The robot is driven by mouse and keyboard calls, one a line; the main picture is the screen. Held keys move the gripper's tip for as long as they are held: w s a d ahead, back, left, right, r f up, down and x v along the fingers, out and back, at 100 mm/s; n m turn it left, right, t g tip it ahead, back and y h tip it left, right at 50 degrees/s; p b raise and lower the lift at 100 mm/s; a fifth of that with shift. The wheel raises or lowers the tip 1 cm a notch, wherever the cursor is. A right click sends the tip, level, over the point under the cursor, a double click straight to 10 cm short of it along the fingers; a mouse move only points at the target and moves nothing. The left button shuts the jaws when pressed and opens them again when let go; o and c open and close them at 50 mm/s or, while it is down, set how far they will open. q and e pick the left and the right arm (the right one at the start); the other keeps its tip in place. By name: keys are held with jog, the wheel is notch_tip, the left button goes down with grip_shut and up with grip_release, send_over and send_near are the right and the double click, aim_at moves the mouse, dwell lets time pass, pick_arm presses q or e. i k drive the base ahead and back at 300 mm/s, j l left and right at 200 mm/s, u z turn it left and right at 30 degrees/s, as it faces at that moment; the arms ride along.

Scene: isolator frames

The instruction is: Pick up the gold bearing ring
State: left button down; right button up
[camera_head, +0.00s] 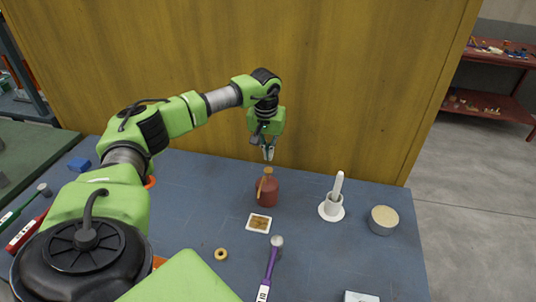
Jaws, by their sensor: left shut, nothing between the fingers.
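The gold bearing ring (221,254) lies flat on the blue-grey table, near the front and left of the purple-handled tool. My left gripper (268,155) is shut and empty. It points down above the back of the table, behind the red bottle and well away from the ring. My right gripper is not in view.
A red bottle (267,191), a small white tray (250,223), a purple-handled tool (271,267), a white holder with a rod (332,207) and a round tan-topped can (383,220) stand around the table (330,260). A yellow wall (350,90) rises behind.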

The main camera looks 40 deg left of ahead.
aim_at(220, 253)
jog(key=k, duration=2)
